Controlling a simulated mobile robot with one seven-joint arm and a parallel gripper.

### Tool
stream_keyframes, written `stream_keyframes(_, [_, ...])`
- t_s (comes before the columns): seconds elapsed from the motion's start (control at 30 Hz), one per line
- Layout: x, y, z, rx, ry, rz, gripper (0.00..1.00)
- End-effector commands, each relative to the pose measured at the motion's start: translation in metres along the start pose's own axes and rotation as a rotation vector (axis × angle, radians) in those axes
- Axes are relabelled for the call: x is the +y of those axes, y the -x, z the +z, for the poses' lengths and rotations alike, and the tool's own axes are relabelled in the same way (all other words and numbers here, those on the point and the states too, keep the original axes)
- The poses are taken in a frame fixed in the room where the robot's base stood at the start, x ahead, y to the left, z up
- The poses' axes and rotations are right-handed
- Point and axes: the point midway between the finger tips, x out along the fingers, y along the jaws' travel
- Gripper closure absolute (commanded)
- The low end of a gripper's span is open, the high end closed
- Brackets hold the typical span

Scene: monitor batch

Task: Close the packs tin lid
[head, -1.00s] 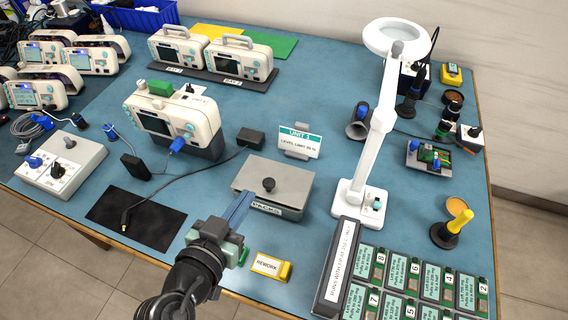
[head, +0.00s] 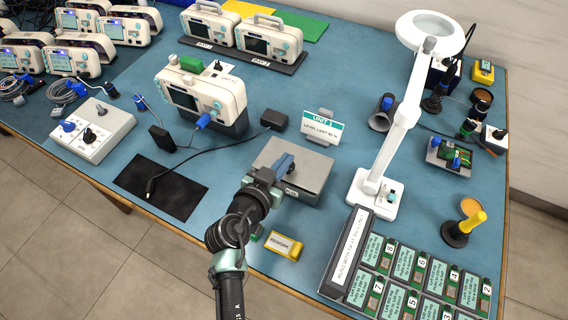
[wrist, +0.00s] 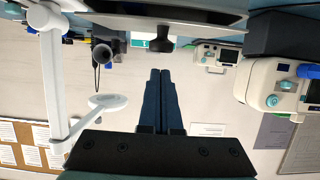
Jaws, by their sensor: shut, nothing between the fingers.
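The packs tin is a low grey box (head: 313,190) near the middle of the bench in the head view. Its flat grey lid (head: 298,149) lies over the top, level as far as I can see; I cannot tell whether it is fully seated. My gripper (head: 287,160) is shut and empty, with its blue fingers over the lid and hiding part of it. In the wrist view, which is upside down, the shut fingertips (wrist: 160,72) point toward the dark lid knob (wrist: 160,45). A small gap shows between them in the picture.
A yellow REWORK block (head: 285,246) stands in front of the tin. A white magnifier lamp (head: 377,190) rises to its right, and a UNIT 1 sign (head: 321,128) stands behind. Labelled cards (head: 411,280) fill the front right. A black mat (head: 162,187) lies left.

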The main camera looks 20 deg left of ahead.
Motion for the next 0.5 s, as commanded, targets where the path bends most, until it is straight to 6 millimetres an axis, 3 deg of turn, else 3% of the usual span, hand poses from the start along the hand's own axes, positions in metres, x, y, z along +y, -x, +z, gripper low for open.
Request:
stream_keyframes(0.17, [0.0002, -0.0029, 0.0126, 0.0, 0.001, 0.0, 1.0])
stream_keyframes(0.5, [0.0, -0.003, 0.0137, 0.001, 0.0, 0.0, 1.0])
